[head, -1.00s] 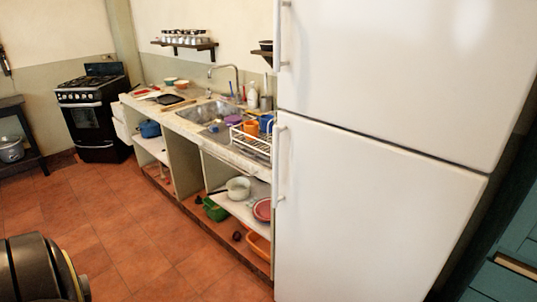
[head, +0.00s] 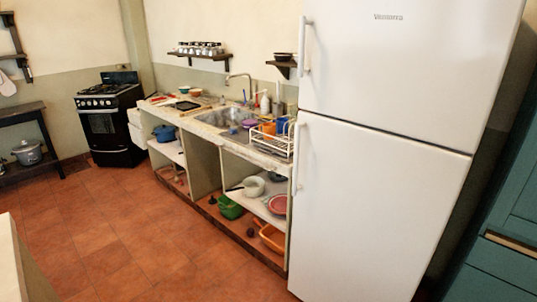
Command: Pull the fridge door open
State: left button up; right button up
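The white fridge (head: 385,150) stands upright on the right side of the head view. Its upper door (head: 410,60) and lower door (head: 370,210) both look shut, with a dark seam between them. A vertical handle (head: 306,47) is on the left edge of the upper door. A second vertical handle (head: 298,158) is on the left edge of the lower door. Neither gripper is in view, and nothing touches the handles.
A counter with a sink (head: 225,117) and dish rack (head: 270,141) runs left of the fridge, pots on shelves below. A black stove (head: 110,120) stands farther back. Teal cabinets (head: 500,220) are at the right. The tiled floor (head: 140,240) is open. A pale surface (head: 12,262) fills the lower left corner.

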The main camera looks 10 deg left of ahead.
aim_at(371, 209)
jog(key=u, duration=0.85)
jog(key=i, duration=1.55)
jog(key=z, duration=0.45)
